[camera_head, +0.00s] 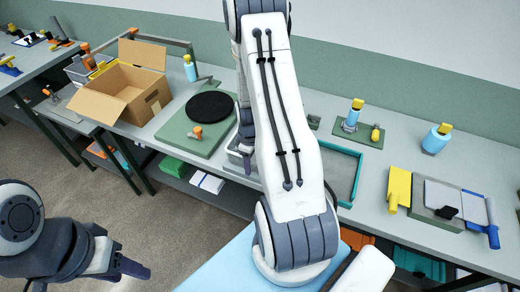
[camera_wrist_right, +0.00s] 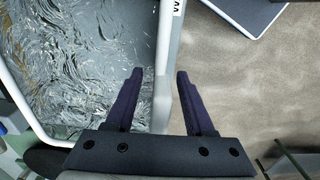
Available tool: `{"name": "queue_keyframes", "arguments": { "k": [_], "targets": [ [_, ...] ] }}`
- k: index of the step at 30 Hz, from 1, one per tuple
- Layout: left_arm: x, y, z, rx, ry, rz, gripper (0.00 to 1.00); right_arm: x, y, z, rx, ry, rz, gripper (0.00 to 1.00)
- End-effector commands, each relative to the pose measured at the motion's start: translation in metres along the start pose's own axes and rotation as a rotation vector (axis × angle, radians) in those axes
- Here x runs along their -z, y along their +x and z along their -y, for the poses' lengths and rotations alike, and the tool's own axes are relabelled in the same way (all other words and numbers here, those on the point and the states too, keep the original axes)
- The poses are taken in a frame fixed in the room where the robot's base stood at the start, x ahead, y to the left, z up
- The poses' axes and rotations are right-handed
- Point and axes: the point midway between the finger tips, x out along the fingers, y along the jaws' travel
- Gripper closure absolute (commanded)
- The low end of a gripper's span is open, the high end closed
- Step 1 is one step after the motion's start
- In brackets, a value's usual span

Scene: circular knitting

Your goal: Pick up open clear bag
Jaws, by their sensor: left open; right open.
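In the right wrist view, crinkled clear plastic (camera_wrist_right: 75,55), which looks like the open clear bag, fills a white-rimmed container (camera_wrist_right: 166,60) at the left. My right gripper (camera_wrist_right: 160,72) is open and empty, its fingers on either side of the container's near rim in the picture. I cannot tell whether they touch it. In the head view, my right gripper (camera_head: 247,150) is mostly hidden by my own arm, above a grey bin (camera_head: 234,160) at the table's front edge. The bag itself cannot be made out there. My left gripper (camera_head: 132,268) is open, low over the floor, away from the table.
On the table (camera_head: 330,110) are an open cardboard box (camera_head: 125,92), a green board with a black disc (camera_head: 210,106), a green-rimmed tray (camera_head: 343,172), blue bottles (camera_head: 436,140) and a yellow tool (camera_head: 398,188). Open floor lies before the table.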

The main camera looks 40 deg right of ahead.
Motion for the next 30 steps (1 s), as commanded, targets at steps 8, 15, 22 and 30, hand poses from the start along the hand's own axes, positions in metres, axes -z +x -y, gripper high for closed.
{"name": "queue_keyframes", "arguments": {
  "k": [8,15,22,30],
  "targets": [
    [0.0,0.0,0.0,0.0,0.0,0.0,0.5,0.0,0.001,0.0,-0.001,0.001,0.0,0.69],
    [0.0,0.0,0.0,0.0,0.0,0.0,0.5,0.0,0.001,0.0,-0.001,0.001,-0.001,1.0],
    [0.0,0.001,0.0,0.0,0.0,0.0,0.5,0.0,0.0,-0.001,-0.001,0.0,-0.001,1.0],
    [-0.001,0.009,0.001,0.0,-0.001,0.0,0.5,0.0,-0.014,-0.001,-0.004,0.0,-0.003,1.0]
  ]
}}
